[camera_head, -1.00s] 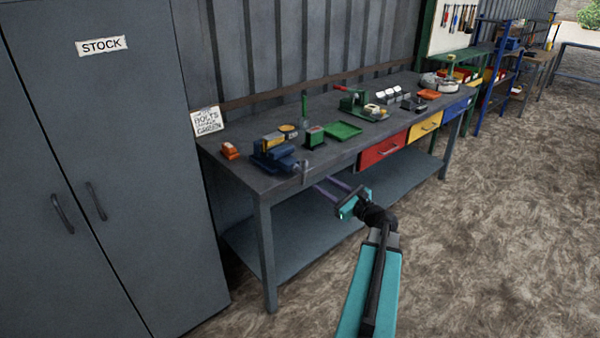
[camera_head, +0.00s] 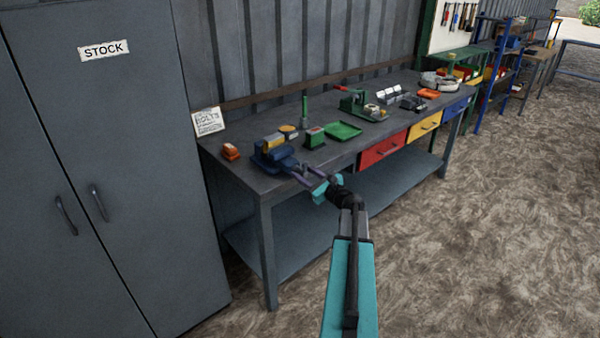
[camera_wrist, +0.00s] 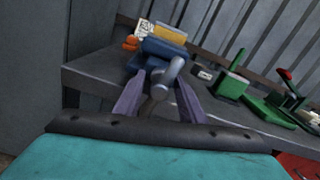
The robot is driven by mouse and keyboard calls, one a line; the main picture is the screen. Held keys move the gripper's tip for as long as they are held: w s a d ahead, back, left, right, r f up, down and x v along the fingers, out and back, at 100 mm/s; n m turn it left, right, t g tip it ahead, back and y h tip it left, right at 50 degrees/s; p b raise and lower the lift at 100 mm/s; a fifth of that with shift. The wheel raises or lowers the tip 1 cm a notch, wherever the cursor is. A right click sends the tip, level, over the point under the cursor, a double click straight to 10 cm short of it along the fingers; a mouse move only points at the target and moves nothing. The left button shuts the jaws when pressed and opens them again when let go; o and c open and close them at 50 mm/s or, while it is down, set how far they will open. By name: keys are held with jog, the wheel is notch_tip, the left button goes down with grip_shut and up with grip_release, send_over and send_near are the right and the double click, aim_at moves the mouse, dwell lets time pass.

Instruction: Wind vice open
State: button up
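The blue vice (camera_head: 273,156) sits at the near left corner of the workbench; it also shows in the wrist view (camera_wrist: 152,48). A yellow block (camera_wrist: 168,34) shows at its top; I cannot tell whether the jaws clamp it. A grey screw end with a handle bar (camera_wrist: 164,82) points out from the vice over the bench's front edge. My gripper (camera_head: 303,172) is in front of this handle. In the wrist view its two purple fingers (camera_wrist: 160,84) stand apart, one on each side of the handle, with gaps visible. Contact cannot be told.
The workbench (camera_head: 240,180) holds an orange item (camera_head: 230,152), a green box (camera_head: 314,137) and a green tray (camera_head: 343,131) near the vice. A grey stock cabinet (camera_head: 110,180) stands at the left. Open floor (camera_head: 440,260) lies at the right.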

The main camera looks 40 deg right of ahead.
jog(key=shift+w, duration=0.45)
grip_shut()
jog(key=shift+a, duration=0.2)
jog(key=shift+d, duration=0.1)
